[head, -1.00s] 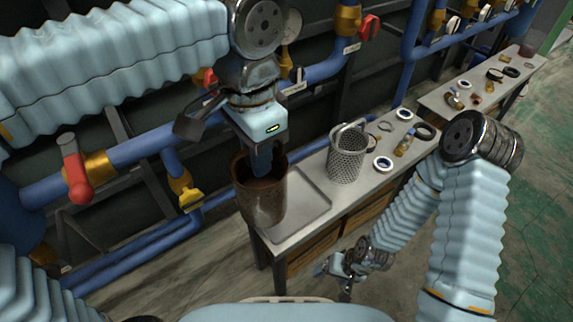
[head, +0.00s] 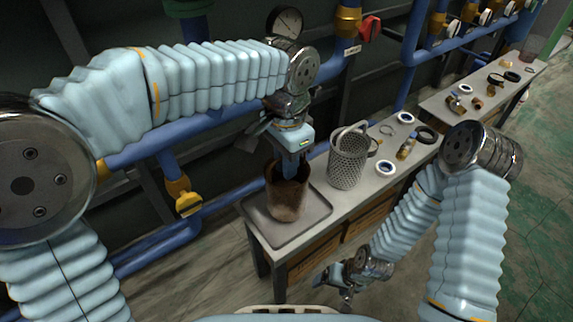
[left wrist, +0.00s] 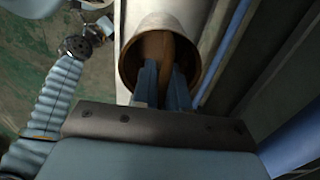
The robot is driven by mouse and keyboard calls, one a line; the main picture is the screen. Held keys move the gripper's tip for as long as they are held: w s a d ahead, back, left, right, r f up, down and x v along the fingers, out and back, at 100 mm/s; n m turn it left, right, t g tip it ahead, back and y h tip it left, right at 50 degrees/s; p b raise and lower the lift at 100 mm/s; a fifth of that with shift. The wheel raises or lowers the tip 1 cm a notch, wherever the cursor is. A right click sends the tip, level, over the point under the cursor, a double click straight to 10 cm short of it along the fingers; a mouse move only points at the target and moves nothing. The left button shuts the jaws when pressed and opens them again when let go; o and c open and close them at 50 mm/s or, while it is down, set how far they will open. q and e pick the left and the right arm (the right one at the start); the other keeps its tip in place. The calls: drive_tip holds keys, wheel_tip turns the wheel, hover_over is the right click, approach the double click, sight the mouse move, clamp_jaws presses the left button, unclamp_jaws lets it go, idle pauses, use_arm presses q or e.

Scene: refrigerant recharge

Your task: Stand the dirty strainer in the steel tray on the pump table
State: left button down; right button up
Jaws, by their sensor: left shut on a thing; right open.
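The dirty strainer (head: 287,195) is a brown, rusty cylinder, upright and open at the top. My left gripper (head: 291,168) reaches down into its mouth and is shut on it. In the left wrist view the fingers (left wrist: 165,85) are inside the rim, at a brown strip like a handle (left wrist: 168,48). The strainer appears within the outline of the steel tray (head: 258,228), a shallow tray at the near-left end of the pump table (head: 345,212). I cannot tell whether its base touches the tray. My right gripper (head: 335,279) is open and empty, low in front of the table.
A clean steel mesh strainer (head: 347,163) with a raised handle stands on the table right of the tray. White rings (head: 385,168), a black ring (head: 426,134) and brass fittings (head: 405,149) lie beyond it. Blue pipes (head: 215,225) run behind and left of the table.

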use_arm(q)
drive_tip(key=shift+f, duration=0.25)
drive_tip(key=c, duration=1.1)
unclamp_jaws()
drive_tip(key=shift+c, duration=0.2)
wheel_tip(320, 180, up, 12)
drive_tip(key=p, duration=0.3)
drive_tip(key=shift+r, duration=0.1)
